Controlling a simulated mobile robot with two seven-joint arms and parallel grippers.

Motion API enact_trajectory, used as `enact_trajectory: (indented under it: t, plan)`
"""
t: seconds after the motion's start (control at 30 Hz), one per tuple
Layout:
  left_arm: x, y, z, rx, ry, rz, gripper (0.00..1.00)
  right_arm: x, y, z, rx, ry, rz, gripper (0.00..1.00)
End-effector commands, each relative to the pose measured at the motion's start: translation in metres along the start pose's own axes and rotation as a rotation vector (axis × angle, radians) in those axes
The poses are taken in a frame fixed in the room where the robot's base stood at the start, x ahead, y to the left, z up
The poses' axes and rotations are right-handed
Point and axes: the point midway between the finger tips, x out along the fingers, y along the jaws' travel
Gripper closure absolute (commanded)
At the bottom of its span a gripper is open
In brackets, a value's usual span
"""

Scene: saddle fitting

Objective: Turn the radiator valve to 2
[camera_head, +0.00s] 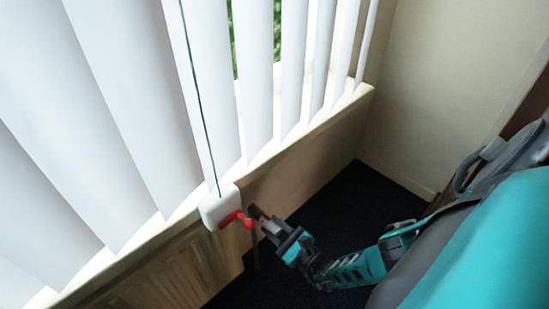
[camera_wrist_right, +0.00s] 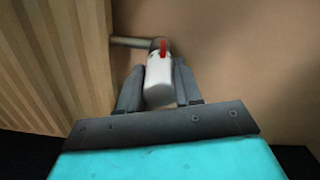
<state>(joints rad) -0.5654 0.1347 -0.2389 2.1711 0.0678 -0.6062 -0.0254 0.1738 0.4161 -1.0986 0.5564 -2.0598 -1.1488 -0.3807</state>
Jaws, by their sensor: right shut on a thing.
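The radiator valve (camera_wrist_right: 159,80) is a white rounded knob with a red mark (camera_wrist_right: 163,48) at its far end. In the right wrist view it sits between the two fingers of my right gripper (camera_wrist_right: 158,92), which is shut on it. Any numbers on the knob are too small to read. A short grey pipe (camera_wrist_right: 128,41) runs from the valve's far end left to the radiator. In the head view my right gripper (camera_head: 264,219) reaches in from the lower right, beside the radiator's end; I cannot make out the knob there. My left gripper is not in view.
The ribbed radiator (camera_head: 165,272) is under the sill (camera_head: 135,260). A white block (camera_head: 217,206) with a red handle-like part (camera_head: 237,217) is just left of my right gripper, below a thin dark cord. White vertical blinds (camera_head: 135,110) hang above. Dark floor (camera_head: 345,215) lies open to the right.

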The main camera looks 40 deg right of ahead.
Motion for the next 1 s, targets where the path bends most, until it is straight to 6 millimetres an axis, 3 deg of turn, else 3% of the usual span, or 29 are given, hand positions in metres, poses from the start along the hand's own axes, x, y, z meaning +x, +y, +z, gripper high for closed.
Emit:
enact_trajectory:
  t: [0.7, 1.0]
  plan:
    - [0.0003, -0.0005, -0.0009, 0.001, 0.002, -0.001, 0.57, 0.0011, -0.0009, -0.0002, 0.502, -0.005, -0.002, 0.96]
    - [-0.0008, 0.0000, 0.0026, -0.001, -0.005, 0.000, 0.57, 0.0011, -0.0010, -0.0001, 0.627, -0.007, -0.002, 0.96]
